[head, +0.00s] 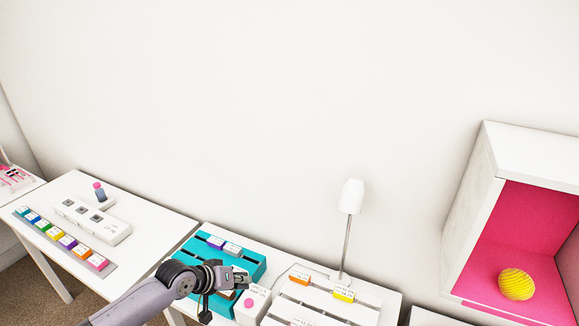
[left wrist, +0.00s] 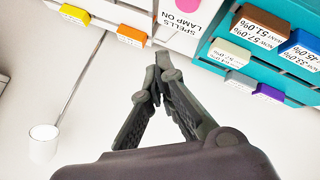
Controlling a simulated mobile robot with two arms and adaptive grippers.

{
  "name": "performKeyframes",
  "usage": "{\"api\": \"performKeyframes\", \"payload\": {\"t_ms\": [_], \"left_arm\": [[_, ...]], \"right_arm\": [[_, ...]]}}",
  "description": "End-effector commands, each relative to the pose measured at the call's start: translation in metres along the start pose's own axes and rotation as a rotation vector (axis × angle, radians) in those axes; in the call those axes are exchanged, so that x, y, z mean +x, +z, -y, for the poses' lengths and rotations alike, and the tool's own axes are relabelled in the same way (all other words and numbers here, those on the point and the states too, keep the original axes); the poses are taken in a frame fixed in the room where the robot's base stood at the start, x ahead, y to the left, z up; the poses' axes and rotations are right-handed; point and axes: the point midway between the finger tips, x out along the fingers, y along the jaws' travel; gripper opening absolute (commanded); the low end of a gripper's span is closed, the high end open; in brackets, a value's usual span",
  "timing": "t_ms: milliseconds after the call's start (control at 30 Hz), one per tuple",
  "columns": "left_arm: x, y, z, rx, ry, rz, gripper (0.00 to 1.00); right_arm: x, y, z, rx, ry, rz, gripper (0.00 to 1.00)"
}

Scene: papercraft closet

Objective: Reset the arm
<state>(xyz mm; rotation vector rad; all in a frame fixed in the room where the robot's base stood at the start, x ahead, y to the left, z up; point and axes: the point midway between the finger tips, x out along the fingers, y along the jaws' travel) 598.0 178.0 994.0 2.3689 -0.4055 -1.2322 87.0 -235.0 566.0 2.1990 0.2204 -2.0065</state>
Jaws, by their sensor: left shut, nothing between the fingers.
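My left arm comes in from the lower left in the head view. Its gripper (head: 243,278) is over the front right part of a teal slotted board (head: 258,260), beside a white box with a pink button (head: 250,312). In the left wrist view the gripper's dark fingers (left wrist: 157,62) meet at their tips with nothing between them. The box's label there reads "SPELLS LAMP ON". I cannot tell whether the gripper touches the board or the box. My right gripper is not in view.
A white slotted board (head: 315,301) with orange and yellow blocks and a white lamp (head: 351,196) stand to the right. An open pink-lined cabinet holds a yellow ball (head: 516,284). A left table carries a row of coloured blocks (head: 68,242). The wall above is bare.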

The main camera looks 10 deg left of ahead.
Motion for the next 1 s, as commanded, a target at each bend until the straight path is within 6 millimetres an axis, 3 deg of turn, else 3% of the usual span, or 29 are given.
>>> {"api": "performKeyframes", "payload": {"t_ms": [133, 233, 400, 600, 1000], "left_arm": [[0.005, 0.043, -0.022, 0.067, 0.018, 0.054, 0.00], [0.000, 0.096, -0.048, 0.166, 0.027, 0.108, 0.00], [-0.036, 0.168, -0.069, 0.314, -0.028, 0.158, 0.00], [-0.087, 0.208, -0.051, 0.371, -0.165, 0.198, 0.00], [-0.173, 0.256, -0.004, 0.353, -0.402, 0.304, 0.00]], "right_arm": [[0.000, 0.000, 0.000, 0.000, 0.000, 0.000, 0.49], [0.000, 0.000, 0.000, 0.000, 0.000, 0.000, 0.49], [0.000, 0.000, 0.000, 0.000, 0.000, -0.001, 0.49], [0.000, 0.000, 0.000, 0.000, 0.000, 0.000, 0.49], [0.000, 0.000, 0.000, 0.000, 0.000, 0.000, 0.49]]}}
